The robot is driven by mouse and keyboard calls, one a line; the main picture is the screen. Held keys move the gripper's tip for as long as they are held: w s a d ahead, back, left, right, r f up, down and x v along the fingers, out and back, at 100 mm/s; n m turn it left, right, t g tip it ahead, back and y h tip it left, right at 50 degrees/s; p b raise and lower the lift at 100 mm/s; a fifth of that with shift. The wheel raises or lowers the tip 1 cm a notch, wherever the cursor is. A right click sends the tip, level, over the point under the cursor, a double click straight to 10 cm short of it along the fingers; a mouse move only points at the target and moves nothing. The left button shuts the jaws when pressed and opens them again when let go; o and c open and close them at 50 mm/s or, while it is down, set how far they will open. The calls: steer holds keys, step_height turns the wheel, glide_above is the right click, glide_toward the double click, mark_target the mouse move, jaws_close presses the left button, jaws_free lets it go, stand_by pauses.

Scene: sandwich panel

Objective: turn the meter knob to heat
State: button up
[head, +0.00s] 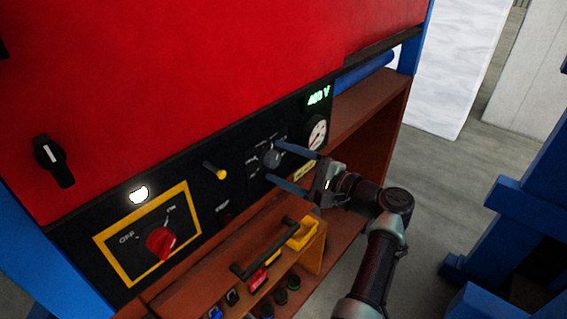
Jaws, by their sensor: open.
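The meter knob (271,158) is a small dark grey round knob on the black panel, with small labels around it that are too small to read. My gripper (273,163) comes in from the right with its two long blue-grey fingers spread, one above and one below the knob. The fingertips reach close to the panel on both sides of the knob. Whether they touch it cannot be told. The knob's pointer direction is unclear.
A yellow lever (214,170) and a red main switch (160,242) are to the left. A wooden box with a black handle (264,249) stands below the panel.

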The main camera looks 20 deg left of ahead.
steer(key=b+v, duration=0.3)
steer(key=v, duration=1)
